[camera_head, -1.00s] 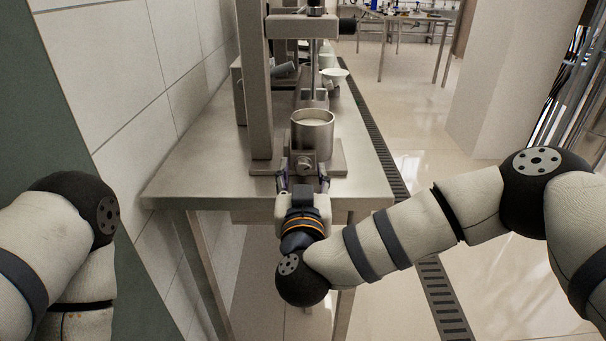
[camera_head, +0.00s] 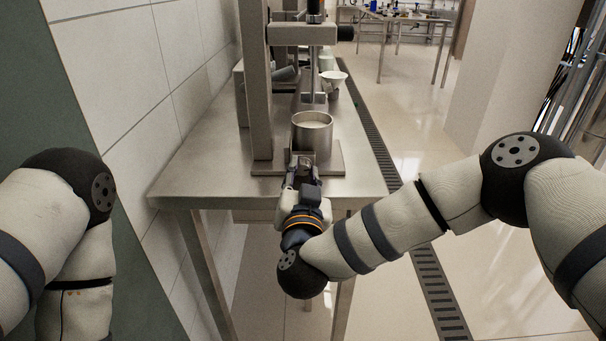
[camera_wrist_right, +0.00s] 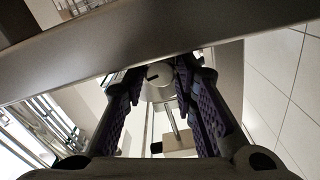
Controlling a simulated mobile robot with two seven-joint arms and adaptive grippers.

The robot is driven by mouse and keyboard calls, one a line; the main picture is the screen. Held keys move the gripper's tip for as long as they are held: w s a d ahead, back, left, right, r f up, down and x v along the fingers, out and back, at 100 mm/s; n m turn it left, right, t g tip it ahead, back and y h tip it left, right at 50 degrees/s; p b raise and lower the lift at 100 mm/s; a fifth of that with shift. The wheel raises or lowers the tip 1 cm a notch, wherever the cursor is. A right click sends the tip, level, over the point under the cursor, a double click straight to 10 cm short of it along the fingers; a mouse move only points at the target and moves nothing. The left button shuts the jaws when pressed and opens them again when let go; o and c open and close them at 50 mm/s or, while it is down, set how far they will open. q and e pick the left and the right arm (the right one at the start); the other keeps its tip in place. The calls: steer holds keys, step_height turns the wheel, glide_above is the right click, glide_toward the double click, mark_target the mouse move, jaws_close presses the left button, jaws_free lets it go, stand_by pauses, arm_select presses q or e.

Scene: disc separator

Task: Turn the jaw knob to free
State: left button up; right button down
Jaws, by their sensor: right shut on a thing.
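A metal cup (camera_head: 312,133) with pale contents stands on the base plate (camera_head: 331,164) of the press on the steel bench. The jaw knob is on the front of this fixture, below the cup; my gripper covers most of it in the head view. My right gripper (camera_head: 303,170) reaches in from the front and is shut on the knob. In the right wrist view the two purple-padded fingers (camera_wrist_right: 160,78) stand on either side of a pale round part (camera_wrist_right: 157,90), seemingly the knob, with a dark slot. My left gripper is out of view; only that arm shows at left.
The steel bench (camera_head: 205,165) has a tall post (camera_head: 257,90) left of the cup and a head (camera_head: 303,34) above it. A white bowl (camera_head: 334,78) stands farther back. A tiled wall is close on the left; open floor with a drain grate (camera_head: 375,140) lies right.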

steer(key=shift+f+m, duration=0.1)
steer(key=shift+m, duration=1.5)
steer(key=c, duration=1.3)
jaws_free()
